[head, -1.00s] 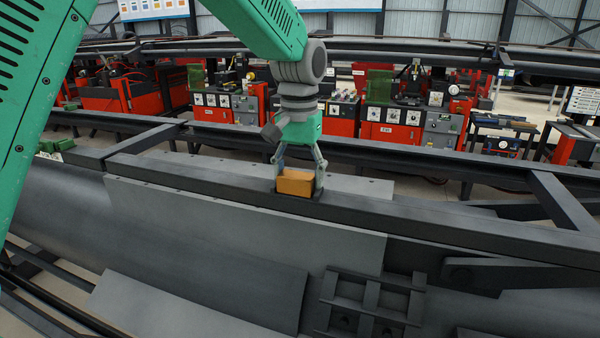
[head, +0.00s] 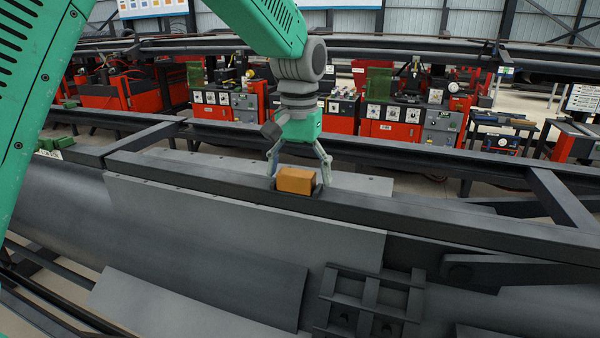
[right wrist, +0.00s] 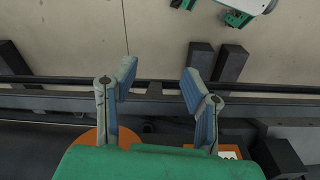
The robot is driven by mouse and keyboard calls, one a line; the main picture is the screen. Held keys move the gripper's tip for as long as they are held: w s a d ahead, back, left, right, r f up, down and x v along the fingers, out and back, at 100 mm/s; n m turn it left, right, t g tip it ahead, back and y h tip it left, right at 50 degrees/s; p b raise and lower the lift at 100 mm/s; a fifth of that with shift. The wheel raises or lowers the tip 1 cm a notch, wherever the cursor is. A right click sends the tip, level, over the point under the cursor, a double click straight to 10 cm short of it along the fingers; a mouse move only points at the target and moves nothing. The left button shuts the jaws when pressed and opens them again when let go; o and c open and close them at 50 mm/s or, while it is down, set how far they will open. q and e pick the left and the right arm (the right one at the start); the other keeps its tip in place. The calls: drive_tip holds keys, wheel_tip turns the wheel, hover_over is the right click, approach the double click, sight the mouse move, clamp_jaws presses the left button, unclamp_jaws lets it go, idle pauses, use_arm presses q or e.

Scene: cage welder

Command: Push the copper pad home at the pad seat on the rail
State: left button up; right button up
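The copper pad (head: 295,181), an orange-brown block, sits on the long dark rail (head: 400,220) in the head view. Small dark upright tabs of the pad seat (head: 318,189) show at its sides. Whether the pad is fully down in the seat cannot be told. My left gripper (head: 298,169) is right above and around the pad, its fingers spread and apart from it. My right gripper (right wrist: 161,82) shows only in the right wrist view. It is open with nothing between its fingers.
A grey flat plate (head: 240,225) lies before the rail, and a dark bracket frame (head: 370,300) is at the lower middle. Red welding machines (head: 390,125) stand behind the rails. In the right wrist view, a dark beam (right wrist: 160,107) crosses beyond the fingers.

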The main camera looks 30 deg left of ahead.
use_arm(q)
drive_tip(key=shift+r, duration=0.25)
wheel_tip(320, 180, up, 11)
drive_tip(key=shift+r, duration=0.15)
idle(0.4)
